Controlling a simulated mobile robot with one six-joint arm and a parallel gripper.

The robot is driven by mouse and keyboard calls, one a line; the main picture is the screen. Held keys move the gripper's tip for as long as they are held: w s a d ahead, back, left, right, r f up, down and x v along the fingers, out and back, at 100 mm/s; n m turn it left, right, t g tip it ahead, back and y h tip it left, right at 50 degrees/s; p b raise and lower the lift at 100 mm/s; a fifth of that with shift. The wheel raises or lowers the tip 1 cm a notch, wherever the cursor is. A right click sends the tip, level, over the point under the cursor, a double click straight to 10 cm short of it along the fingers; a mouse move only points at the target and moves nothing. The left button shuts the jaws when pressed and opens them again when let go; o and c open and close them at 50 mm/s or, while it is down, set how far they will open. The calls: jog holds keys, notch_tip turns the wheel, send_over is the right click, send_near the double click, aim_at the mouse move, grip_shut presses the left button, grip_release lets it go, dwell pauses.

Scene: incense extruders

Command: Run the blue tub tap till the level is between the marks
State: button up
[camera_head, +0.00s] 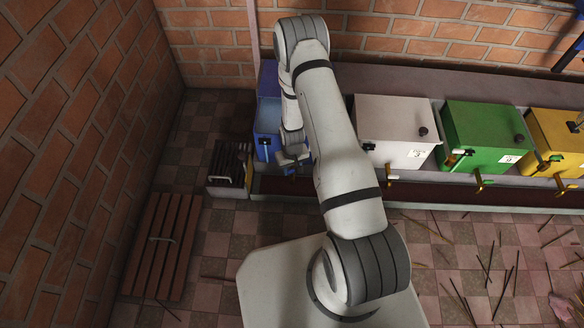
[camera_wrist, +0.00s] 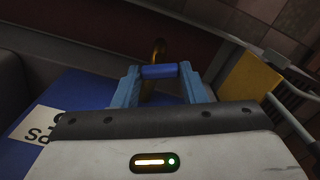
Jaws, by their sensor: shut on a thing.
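The blue tub (camera_head: 264,146) stands against the back wall at the left end of the row, with an open top and a paler blue inside. Its side and a white lettered label show in the wrist view (camera_wrist: 92,101). My gripper (camera_head: 292,158) is at the tub's front. In the wrist view my gripper (camera_wrist: 160,82) has its two pale blue fingers on either side of a short blue tap handle (camera_wrist: 160,71), shut on it. A brass tap part (camera_wrist: 157,48) shows just beyond. I cannot make out the level or the marks.
White (camera_head: 395,128), green (camera_head: 478,130) and yellow (camera_head: 556,135) tubs with brass taps stand to the right. A dark slatted rack (camera_head: 229,165) is left of the blue tub; a wooden slatted panel (camera_head: 160,245) lies on the floor. Thin sticks litter the right floor.

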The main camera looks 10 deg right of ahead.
aim_at(292, 170)
jog(key=m, duration=0.5)
dwell(0.4)
jog(key=o, duration=1)
notch_tip(292, 170, up, 8)
jog(key=p, duration=0.2)
jog(key=shift+p, duration=0.4)
